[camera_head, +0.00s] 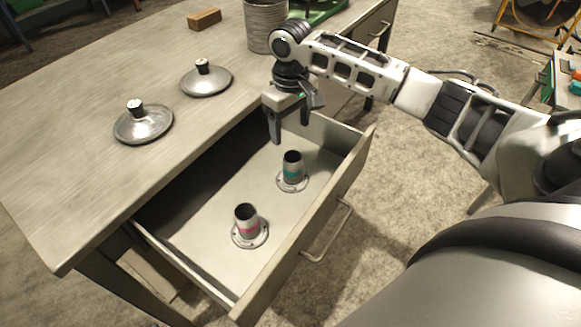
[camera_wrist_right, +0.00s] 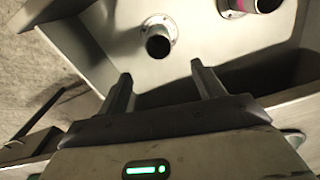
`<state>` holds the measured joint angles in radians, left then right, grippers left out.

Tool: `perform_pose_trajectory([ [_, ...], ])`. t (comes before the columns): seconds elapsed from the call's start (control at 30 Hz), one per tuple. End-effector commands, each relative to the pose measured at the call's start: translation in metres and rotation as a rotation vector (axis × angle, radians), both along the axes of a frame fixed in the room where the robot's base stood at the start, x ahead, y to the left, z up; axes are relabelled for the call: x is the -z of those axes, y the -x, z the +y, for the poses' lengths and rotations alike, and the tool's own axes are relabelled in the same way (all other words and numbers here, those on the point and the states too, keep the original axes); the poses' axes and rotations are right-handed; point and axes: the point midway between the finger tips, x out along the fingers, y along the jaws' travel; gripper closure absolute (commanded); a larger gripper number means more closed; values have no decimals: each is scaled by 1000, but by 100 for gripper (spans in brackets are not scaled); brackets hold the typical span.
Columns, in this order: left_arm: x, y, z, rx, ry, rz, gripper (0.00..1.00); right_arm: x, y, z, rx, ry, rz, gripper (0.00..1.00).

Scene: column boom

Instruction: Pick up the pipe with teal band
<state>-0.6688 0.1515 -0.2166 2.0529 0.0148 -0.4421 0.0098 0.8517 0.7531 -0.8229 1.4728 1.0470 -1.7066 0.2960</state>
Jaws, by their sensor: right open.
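The pipe with teal band (camera_head: 292,169) stands upright on a round flange inside the open drawer (camera_head: 323,208). Its dark open top also shows in the right wrist view (camera_wrist_right: 158,44), just beyond the fingertips. A similar pipe with a pink band (camera_head: 246,222) stands in the same drawer, nearer the front left; part of it shows at the top of the right wrist view (camera_wrist_right: 262,5). My right gripper (camera_head: 290,136) is open and empty, pointing down above the back of the drawer, apart from the teal-banded pipe. My left gripper is not in view.
Two metal lids with knobs (camera_head: 143,124) (camera_head: 207,81) lie on the desk top (camera_head: 70,150). A wooden block (camera_head: 204,19), a ribbed metal can (camera_head: 265,25) and a green object (camera_head: 318,8) are at the back. The drawer walls surround both pipes.

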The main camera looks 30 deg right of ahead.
Motion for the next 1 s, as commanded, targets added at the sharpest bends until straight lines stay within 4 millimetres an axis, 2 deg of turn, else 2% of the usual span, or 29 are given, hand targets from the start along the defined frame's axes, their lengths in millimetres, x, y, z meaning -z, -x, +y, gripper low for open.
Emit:
perform_pose_trajectory([
  [0.03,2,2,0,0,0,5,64,13,0,0,0,1,3,32],
  [0.13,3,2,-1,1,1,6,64,30,0,1,0,-1,1,32],
  [0.47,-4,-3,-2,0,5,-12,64,58,2,-1,-1,0,1,32],
  [0.7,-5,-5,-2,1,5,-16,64,93,6,-2,0,1,0,32],
  [1.0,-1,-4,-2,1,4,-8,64,99,6,-2,-1,1,-2,32],
])
